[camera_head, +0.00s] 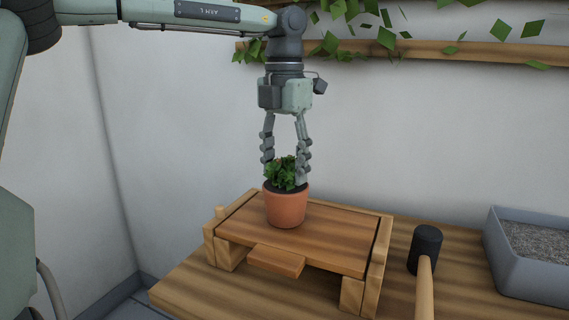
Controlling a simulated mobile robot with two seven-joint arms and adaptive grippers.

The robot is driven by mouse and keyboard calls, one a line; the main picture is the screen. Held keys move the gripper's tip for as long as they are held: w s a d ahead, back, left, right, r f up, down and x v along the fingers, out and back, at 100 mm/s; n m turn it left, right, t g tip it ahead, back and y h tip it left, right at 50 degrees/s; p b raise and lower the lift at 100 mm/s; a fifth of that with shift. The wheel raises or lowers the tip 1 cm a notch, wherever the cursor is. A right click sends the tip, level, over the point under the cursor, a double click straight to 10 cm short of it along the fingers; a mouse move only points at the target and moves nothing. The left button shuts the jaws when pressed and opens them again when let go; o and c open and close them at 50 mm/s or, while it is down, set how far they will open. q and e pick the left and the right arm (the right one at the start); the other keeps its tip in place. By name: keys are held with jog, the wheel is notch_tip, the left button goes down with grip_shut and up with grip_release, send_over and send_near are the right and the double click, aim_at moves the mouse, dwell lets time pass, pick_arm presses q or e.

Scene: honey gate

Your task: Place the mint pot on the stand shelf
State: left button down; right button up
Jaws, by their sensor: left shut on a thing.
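The mint pot (286,208) is a terracotta pot with dark soil and a green leafy plant (281,173). It is upright over the middle of the wooden stand shelf (335,240), and its base appears to touch the shelf top. My left gripper (286,172) points straight down from above, with its fingers on both sides of the plant at the pot's rim. It is shut on the mint pot. The far side of the pot is hidden. My right gripper does not show.
The stand is on a wooden table (195,285). A mallet with a black head (425,250) and wooden handle lies to its right. A grey tray of gravel (535,258) is at the far right. A wall rail (430,49) with leafy vines runs behind my arm.

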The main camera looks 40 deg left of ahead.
pick_arm(q)
jog(key=shift+f, duration=0.1)
jog(key=c, duration=0.6)
grip_release()
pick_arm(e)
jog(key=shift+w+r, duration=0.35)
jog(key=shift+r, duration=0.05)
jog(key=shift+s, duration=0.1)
pick_arm(q)
notch_tip(320, 180, up, 2)
jog(key=shift+w+r, duration=0.1)
notch_tip(320, 180, up, 10)
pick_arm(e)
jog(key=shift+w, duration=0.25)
